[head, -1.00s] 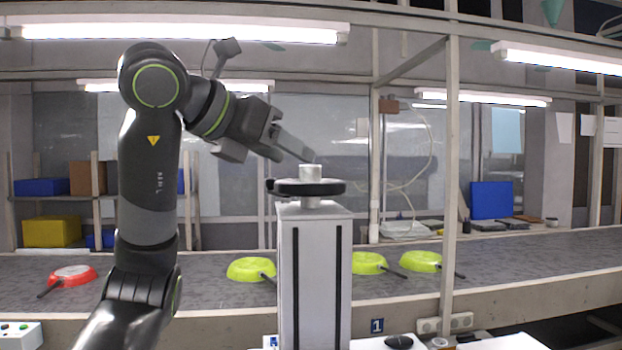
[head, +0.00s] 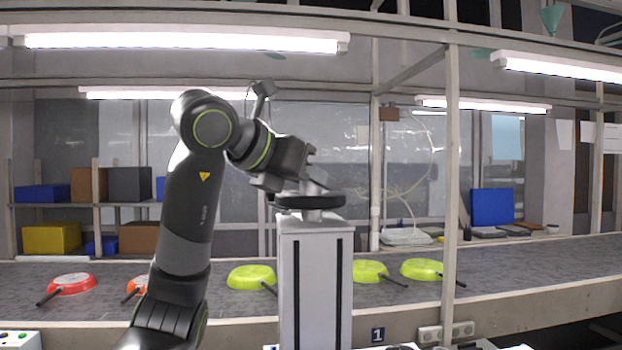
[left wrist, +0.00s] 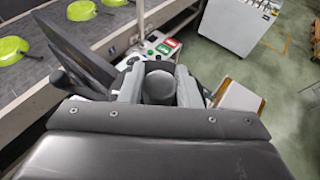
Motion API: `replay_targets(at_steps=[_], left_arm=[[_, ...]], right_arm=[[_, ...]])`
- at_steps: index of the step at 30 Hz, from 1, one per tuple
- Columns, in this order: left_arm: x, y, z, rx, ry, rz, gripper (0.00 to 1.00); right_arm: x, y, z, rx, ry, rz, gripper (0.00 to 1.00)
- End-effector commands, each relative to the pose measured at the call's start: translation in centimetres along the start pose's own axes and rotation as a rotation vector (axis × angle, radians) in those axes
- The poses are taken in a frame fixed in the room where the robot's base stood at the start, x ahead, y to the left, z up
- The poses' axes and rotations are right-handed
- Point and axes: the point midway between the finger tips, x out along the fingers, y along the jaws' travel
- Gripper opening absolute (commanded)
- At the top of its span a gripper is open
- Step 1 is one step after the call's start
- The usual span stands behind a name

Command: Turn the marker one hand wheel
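The hand wheel (head: 310,201) is a flat black disc on top of a pale grey column (head: 318,285), left of the marker 1 sign (head: 377,335). Whether the fingers press on the hub is not clear. My right gripper is not in view.
A conveyor (head: 510,262) runs behind the column with green pans (head: 250,276) and red pans (head: 72,283). A frame post (head: 450,180) stands right of the wheel. A control box with buttons (left wrist: 160,45) shows in the left wrist view.

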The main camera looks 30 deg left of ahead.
Motion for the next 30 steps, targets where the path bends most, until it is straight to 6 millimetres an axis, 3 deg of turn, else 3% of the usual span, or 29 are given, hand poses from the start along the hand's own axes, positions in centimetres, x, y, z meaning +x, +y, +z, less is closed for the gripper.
replay_targets(at_steps=[3, 14, 30], left_arm=[[0.0, 0.0, 0.0, 0.0, 0.0, 0.001, 0.07], [-0.1, 0.1, 0.1, 0.023, 0.001, -0.061, 0.07], [-0.2, 0.2, 0.5, 0.19, 0.002, -0.477, 0.07]], right_arm=[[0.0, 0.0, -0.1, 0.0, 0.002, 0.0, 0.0], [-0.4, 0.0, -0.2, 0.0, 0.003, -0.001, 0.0], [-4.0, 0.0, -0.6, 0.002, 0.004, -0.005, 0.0]])
